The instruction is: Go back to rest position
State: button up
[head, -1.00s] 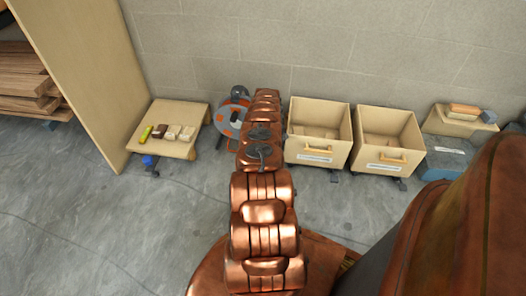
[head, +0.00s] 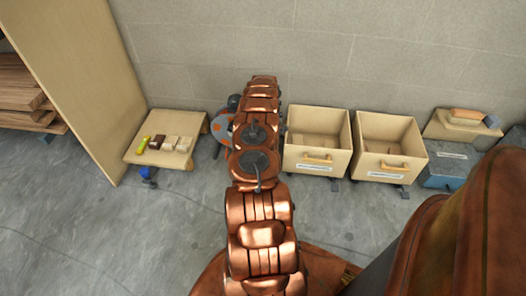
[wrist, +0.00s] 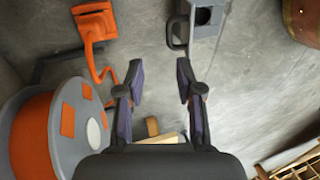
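My gripper (wrist: 160,82) shows in the wrist view with its two fingers apart and nothing between them. Bare grey floor lies beyond the fingertips. In the head view my copper arm reaches forward toward the wall, and the gripper itself is hidden behind the arm. An orange and grey reel (wrist: 58,130) is close to the left of the gripper in the wrist view. The reel (head: 222,124) also shows partly behind my arm in the head view.
A low wooden stand (head: 188,122) with several small blocks is at left, beside a tall wooden panel (head: 75,80). Two open wooden boxes, one nearer my arm (head: 318,160) and one further right (head: 392,165), stand by the wall. A blue-grey case (head: 450,165) is at right. Front-left floor is clear.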

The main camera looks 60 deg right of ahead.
jog(key=shift+s+a+f, duration=0.2)
jog(key=shift+a, duration=0.05)
dwell(0.3)
